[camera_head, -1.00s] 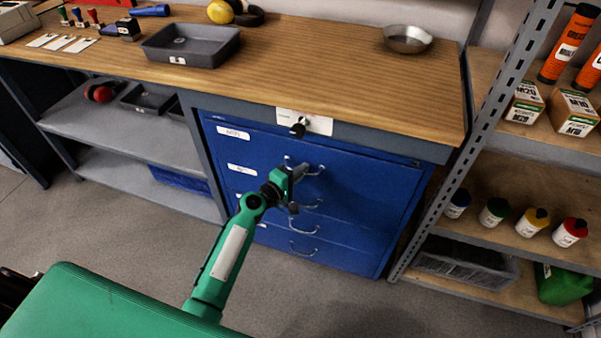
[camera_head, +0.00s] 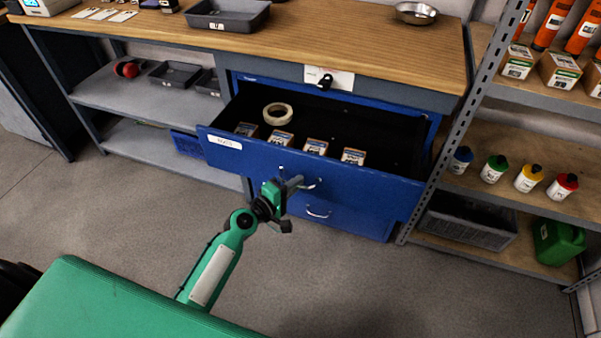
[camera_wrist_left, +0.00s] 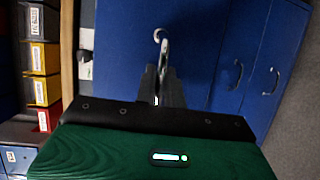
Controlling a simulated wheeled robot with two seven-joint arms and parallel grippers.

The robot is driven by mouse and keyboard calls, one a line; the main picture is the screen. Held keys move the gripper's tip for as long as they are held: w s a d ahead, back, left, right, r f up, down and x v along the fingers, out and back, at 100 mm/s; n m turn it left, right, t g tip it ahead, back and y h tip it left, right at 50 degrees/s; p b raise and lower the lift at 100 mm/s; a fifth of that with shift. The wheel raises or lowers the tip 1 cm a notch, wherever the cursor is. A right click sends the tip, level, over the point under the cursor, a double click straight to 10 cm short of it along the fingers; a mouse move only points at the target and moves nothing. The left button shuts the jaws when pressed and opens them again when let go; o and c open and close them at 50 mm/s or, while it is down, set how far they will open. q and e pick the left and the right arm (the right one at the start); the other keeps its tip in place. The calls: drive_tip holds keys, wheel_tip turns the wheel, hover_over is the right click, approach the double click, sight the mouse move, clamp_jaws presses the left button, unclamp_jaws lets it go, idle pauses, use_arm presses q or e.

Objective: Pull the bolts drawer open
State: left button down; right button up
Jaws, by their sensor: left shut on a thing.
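The top blue drawer (camera_head: 330,178) of the cabinet under the workbench stands pulled well out. Its white label (camera_head: 222,142) is too small to read surely. Inside are a pale tape roll (camera_head: 278,114) and several small boxes (camera_head: 315,147). My left gripper (camera_head: 298,183) is at the drawer's front, shut on its metal handle (camera_head: 314,184). In the left wrist view the narrow fingers (camera_wrist_left: 161,78) meet the curved handle (camera_wrist_left: 160,38) against the blue front. My right gripper is not in view.
A lower drawer handle (camera_head: 318,213) shows below the open drawer. The workbench top (camera_head: 340,45) holds a grey tray (camera_head: 228,15) and a metal bowl (camera_head: 416,13). A shelf rack (camera_head: 520,200) with bottles stands close on the right. The floor (camera_head: 110,215) at left is clear.

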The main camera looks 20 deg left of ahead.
use_arm(q)
drive_tip(key=s, duration=0.8)
drive_tip(key=shift+s+a, duration=0.15)
drive_tip(key=shift+s, duration=0.25)
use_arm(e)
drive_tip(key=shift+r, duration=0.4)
use_arm(q)
drive_tip(key=c, duration=1.5)
unclamp_jaws()
